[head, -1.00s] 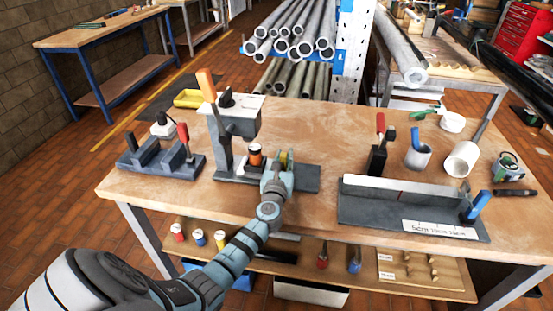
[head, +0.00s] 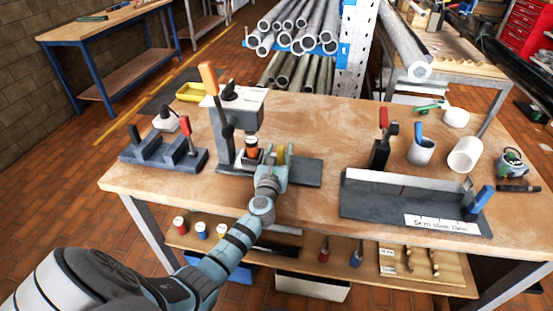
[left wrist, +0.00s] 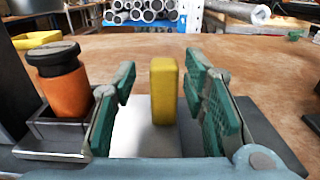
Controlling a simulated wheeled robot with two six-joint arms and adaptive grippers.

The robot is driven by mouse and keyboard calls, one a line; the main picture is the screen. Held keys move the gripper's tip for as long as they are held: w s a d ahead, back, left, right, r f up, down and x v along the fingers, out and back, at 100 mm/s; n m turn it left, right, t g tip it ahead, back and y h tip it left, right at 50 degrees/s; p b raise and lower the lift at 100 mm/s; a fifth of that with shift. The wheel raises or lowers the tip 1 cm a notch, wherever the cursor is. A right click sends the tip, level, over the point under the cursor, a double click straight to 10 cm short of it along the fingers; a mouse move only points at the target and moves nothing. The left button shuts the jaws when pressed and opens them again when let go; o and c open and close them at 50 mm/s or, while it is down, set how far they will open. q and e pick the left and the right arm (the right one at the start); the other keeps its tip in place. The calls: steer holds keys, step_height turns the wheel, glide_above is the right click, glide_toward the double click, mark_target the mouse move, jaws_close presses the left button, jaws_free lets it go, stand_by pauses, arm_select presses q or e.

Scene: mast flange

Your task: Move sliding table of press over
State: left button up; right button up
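The press (head: 238,103) stands on the bench, with an orange-and-black lever up at its left. Its sliding table (left wrist: 140,139) is a grey metal plate with an upright yellow tab (head: 281,154), also in the left wrist view (left wrist: 164,90). An orange cylinder with a black cap (left wrist: 62,80) sits in a square holder left of the tab, and shows under the press head (head: 252,149). My left gripper (head: 274,165) is open around the tab; in the left wrist view its green-padded fingers (left wrist: 165,110) stand either side, the right one closer. My right gripper is out of view.
A dark clamp fixture (head: 163,152) lies left of the press. A grey measuring fixture (head: 390,208) with a blue handle lies to the right, with cups (head: 420,150) behind it. The bench behind the press is clear.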

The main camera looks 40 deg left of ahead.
arm_select(q)
steer(key=v, duration=1.1)
steer(key=shift+s, duration=0.25)
